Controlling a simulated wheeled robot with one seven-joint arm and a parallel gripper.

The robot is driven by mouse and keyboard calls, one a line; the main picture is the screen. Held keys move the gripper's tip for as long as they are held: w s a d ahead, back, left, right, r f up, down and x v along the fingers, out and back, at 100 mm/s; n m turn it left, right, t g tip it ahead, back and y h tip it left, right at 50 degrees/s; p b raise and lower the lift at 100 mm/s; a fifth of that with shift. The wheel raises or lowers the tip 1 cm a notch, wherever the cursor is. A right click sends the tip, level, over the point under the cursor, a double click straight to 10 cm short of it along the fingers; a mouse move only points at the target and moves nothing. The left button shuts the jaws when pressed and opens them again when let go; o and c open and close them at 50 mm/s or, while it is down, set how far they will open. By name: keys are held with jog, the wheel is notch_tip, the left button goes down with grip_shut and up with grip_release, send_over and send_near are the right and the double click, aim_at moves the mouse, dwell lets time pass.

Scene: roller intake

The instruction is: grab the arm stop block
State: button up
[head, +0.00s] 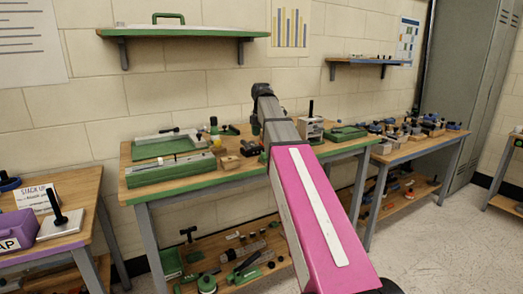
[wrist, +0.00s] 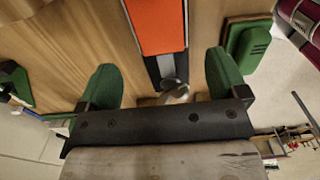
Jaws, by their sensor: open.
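I cannot pick out with certainty which piece is the arm stop block. In the wrist view, an orange-topped piece with dark sides (wrist: 160,27) lies over the wooden surface, ahead of and between the fingers of my gripper (wrist: 164,80). A small grey metal part (wrist: 174,92) shows at its near end. My gripper's green-padded fingers are apart, with a gap on each side of this piece and no visible grip on it. In the head view my arm reaches over the green-edged workbench (head: 240,172), and the gripper is hidden behind it.
In the wrist view a green vented block (wrist: 250,42) sits right of the right finger. In the head view, green fixtures (head: 170,170) stand at the bench's left, and a green piece (head: 346,133) at its right. A shelf (head: 183,34) hangs above.

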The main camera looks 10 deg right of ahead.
aim_at(262, 146)
jog(key=shift+s+f, duration=0.2)
jog(key=shift+f, duration=2.5)
jog(key=shift+r, duration=0.1)
grip_shut()
